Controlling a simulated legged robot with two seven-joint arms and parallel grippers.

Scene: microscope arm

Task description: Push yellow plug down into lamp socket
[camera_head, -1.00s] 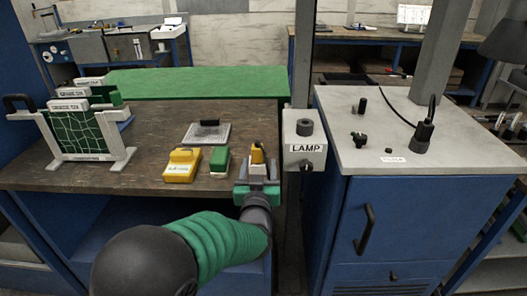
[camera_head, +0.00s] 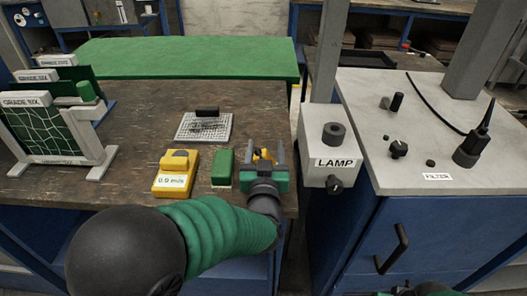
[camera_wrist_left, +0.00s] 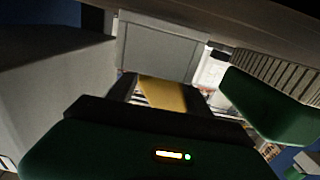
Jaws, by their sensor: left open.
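The yellow plug (camera_head: 262,155) stands at the right end of the brown bench. My left gripper (camera_head: 264,156) is open with its fingers on either side of the plug; I cannot tell whether they touch it. In the left wrist view a yellow surface (camera_wrist_left: 163,95) shows between the fingers. The lamp socket (camera_head: 334,135) is a dark round piece on top of the light grey LAMP box (camera_head: 336,180), to the right of the gripper and apart from it. A green and black sliver of my right gripper (camera_head: 425,291) shows at the bottom edge; its fingers are not clear.
A green block (camera_head: 222,167) and a yellow meter (camera_head: 176,172) stand left of my left gripper. A grid plate (camera_head: 205,127) lies behind them. Netted frames (camera_head: 55,130) stand at the left. The grey cabinet top (camera_head: 400,165) has knobs and a cabled black part.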

